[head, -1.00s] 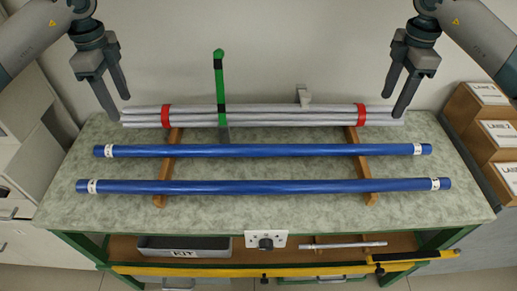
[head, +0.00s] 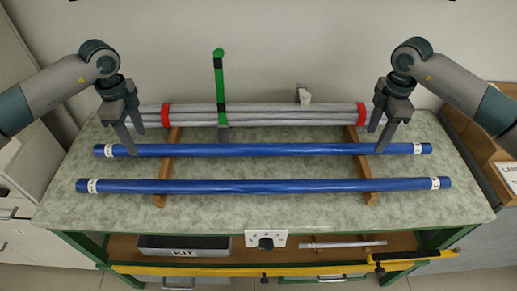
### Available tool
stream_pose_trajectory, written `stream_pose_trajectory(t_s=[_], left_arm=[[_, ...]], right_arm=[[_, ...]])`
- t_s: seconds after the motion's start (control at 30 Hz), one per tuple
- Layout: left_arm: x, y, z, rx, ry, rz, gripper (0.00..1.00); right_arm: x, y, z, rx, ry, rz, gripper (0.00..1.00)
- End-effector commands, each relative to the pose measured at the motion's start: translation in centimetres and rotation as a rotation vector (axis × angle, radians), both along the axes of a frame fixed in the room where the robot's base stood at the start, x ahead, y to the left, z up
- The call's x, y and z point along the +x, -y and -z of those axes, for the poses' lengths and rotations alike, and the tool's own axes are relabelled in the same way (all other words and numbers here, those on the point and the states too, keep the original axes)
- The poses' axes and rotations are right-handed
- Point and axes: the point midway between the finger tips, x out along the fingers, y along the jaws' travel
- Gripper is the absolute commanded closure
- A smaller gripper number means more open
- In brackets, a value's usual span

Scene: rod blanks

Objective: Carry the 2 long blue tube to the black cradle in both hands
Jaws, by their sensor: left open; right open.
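Two long blue tubes lie parallel, left to right, across wooden supports on the table. The far blue tube (head: 262,150) has white labels near both ends. The near blue tube (head: 262,186) lies in front of it, also labelled at both ends. My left gripper (head: 128,150) is open, with its fingertips at the left part of the far tube. My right gripper (head: 378,145) is open, with its fingertips at the right part of the same tube. I cannot tell whether the fingers touch it. I cannot make out a black cradle.
Silver rods (head: 265,115) with red bands lie behind the far tube. A green upright post (head: 219,85) with black bands stands among them. The mottled green tabletop (head: 260,212) is clear in front. A KIT tray (head: 185,246) sits below on the shelf, above a yellow bar (head: 230,271).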

Motion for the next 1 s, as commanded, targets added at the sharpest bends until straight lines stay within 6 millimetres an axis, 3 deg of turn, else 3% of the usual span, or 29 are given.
stream_pose_trajectory(t_s=[0.3,0.73,0.93,1.0], left_arm=[[0.0,0.0,3.7,-0.001,0.000,0.000,0.48],[0.0,0.0,4.3,-0.001,0.000,0.001,0.48],[0.0,0.0,4.3,-0.001,0.000,0.001,0.94],[0.0,0.0,4.3,-0.001,0.001,0.001,0.99]], right_arm=[[0.0,-0.1,3.7,0.001,-0.002,-0.001,0.50],[0.0,0.0,4.4,0.001,0.000,-0.001,0.50],[0.0,0.0,4.4,0.001,0.000,-0.001,0.96],[0.0,0.0,4.4,0.001,0.000,-0.001,1.00]])
